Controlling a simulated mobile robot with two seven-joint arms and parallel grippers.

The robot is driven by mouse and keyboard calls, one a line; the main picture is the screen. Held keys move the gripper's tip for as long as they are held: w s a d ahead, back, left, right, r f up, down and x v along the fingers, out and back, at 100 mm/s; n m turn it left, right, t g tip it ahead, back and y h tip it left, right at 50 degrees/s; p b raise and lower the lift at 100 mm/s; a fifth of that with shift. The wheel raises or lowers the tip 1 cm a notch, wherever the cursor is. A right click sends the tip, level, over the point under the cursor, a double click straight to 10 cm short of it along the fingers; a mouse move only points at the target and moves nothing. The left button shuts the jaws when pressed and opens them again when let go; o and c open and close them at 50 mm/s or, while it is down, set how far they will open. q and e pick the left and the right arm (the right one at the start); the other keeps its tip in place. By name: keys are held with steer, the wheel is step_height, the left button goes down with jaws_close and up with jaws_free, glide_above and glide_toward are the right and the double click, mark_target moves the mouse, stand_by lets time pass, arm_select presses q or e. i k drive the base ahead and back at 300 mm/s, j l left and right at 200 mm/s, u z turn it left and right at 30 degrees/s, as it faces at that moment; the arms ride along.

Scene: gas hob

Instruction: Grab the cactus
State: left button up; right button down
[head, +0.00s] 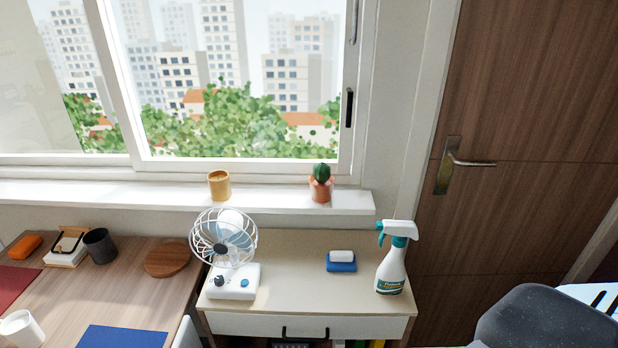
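The cactus (321,173) is a small round green plant with a tiny red spot on top. It stands upright in a terracotta pot (321,191) on the white window sill (275,199), near the sill's right end. Neither of my grippers shows in the head view, so their places relative to the cactus cannot be told.
A yellow cup (219,184) stands left on the sill. Below, a cabinet (290,252) holds a white fan (232,279), a blue sponge holder (341,264) and a spray bottle (392,268). A desk (130,300) is at left, a wooden door (520,110) at right.

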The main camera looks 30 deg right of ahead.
mark_target(322, 183)
steer(key=k+l, duration=0.6)
steer(key=l, duration=0.2)
steer(key=z, duration=1.65)
